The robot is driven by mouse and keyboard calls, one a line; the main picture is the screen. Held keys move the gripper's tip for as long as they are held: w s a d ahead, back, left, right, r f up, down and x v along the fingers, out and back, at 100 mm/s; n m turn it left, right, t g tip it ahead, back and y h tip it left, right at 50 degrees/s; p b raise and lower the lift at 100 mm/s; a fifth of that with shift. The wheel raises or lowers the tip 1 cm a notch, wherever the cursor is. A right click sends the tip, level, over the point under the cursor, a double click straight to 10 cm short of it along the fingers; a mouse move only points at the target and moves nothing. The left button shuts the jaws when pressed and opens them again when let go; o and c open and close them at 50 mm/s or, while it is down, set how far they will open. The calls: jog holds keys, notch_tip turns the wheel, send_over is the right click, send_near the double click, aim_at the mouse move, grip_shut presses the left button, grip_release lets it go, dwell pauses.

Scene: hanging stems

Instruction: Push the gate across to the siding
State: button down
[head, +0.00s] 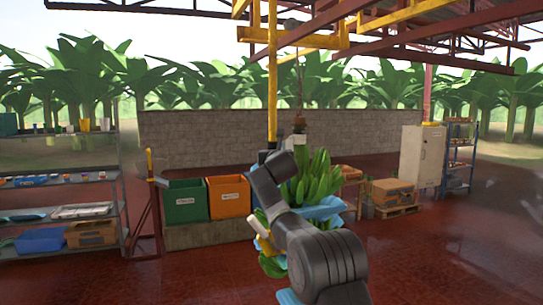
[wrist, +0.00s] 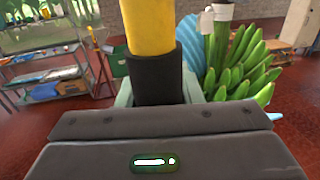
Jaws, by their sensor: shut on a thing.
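A yellow pole (head: 272,85), which appears to be the gate's handle, hangs down from the yellow overhead rails (head: 300,41). In the wrist view the pole (wrist: 152,28) ends in a black grip (wrist: 157,75). My gripper (wrist: 158,92) is shut on this black grip, with a jaw showing on each side. In the head view my arm hides most of the gripper. Which overhead rail is the siding, and how the gate stands against it, I cannot tell.
A green banana stem (head: 318,178) with blue sheeting hangs just right of the pole, close to my arm. Green (head: 185,201) and orange (head: 228,196) bins stand behind to the left. Shelves (head: 70,190) stand at far left. A cabinet (head: 422,155) stands right. Floor at right front is clear.

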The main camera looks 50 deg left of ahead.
jog(key=shift+s+r, duration=0.1)
jog(key=shift+r, duration=0.1)
jog(key=c, duration=1.4)
grip_release()
jog(key=o, duration=0.4)
jog(key=shift+s, duration=0.25)
jog(key=shift+c, duration=0.2)
jog(key=shift+w, duration=0.1)
jog(key=shift+w, duration=0.1)
jog(key=shift+d+f, duration=0.1)
jog(key=b+v, duration=0.9)
jog(key=v, duration=0.4)
jog(key=shift+s+d, duration=0.3)
